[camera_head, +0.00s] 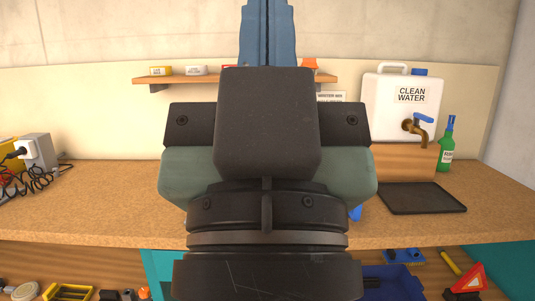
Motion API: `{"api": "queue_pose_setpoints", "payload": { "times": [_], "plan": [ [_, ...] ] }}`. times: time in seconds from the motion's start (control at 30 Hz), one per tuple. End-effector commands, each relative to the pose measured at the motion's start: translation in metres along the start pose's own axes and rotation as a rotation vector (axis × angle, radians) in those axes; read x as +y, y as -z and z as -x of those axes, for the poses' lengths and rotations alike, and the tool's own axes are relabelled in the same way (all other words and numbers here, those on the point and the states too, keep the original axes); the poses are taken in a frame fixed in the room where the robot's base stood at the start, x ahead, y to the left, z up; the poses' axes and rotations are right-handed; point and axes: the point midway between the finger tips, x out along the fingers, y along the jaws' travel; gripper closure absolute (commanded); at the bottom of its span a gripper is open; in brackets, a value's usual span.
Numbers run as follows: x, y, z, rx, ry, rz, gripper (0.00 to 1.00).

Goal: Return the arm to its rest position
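My gripper (267,15) fills the middle of the head view, pointing up and away. Its two blue fingers are side by side with only a thin seam between them, so it looks shut. The top edge of the picture cuts off the fingertips, and no held object shows. The dark grey gripper body and round wrist rise in front of the workbench (110,205) and hide its middle.
A white clean water tank (383,112) with a brass tap, a green bottle (447,145) and a dark mat (422,198) are at right. A wall shelf (175,80) holds small boxes. A grey box with cables (38,155) is at left. The left-centre bench is clear.

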Motion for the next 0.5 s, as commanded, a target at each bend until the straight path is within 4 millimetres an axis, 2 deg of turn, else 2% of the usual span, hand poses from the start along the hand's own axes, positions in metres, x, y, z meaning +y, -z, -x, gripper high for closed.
{"api": "queue_pose_setpoints", "payload": {
  "times": [0.03,0.5],
  "plan": [
    [0.0,0.023,-0.024,0.0,0.0,-0.001,1.0],
    [0.0,0.115,-0.122,-0.001,0.002,-0.003,1.0]
  ]
}}
